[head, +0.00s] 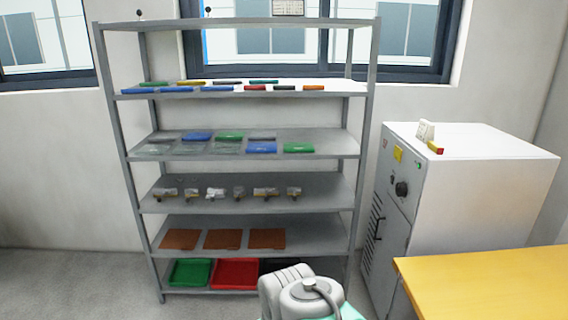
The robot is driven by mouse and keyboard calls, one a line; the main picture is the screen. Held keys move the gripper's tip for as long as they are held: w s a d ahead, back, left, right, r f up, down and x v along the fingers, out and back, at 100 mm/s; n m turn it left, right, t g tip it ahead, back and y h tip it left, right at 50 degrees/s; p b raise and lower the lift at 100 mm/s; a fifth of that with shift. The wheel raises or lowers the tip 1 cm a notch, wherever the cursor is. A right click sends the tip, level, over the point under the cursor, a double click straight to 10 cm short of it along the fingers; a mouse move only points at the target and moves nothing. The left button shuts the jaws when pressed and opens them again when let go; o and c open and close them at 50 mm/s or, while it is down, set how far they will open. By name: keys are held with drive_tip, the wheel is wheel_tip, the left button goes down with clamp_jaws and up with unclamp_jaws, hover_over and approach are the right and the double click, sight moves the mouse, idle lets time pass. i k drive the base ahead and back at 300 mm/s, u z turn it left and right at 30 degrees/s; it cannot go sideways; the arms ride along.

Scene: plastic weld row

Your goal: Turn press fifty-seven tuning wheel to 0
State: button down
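No press marked fifty-seven can be read in the head view. A white cabinet (480,165) stands at the right, with a grey front panel turned toward the left. A round black knob (401,188) sits on that panel, but its setting and any marks are too small to read. I cannot tell whether it is the tuning wheel. A part of my own arm shows at the bottom centre, well apart from the cabinet. My gripper is not in view.
A grey metal shelf rack (240,190) against the wall holds coloured flat pieces, small fittings, brown sheets and trays. A yellow table (490,285) fills the lower right, in front of the cabinet. Small items (428,135) lie on the cabinet top. Bare floor shows at the lower left.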

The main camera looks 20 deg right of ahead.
sight(401, 188)
drive_tip(key=z, duration=0.9)
drive_tip(key=i, duration=0.6)
drive_tip(key=u, duration=1.05)
drive_tip(key=i, duration=1.6)
drive_tip(key=z, duration=0.55)
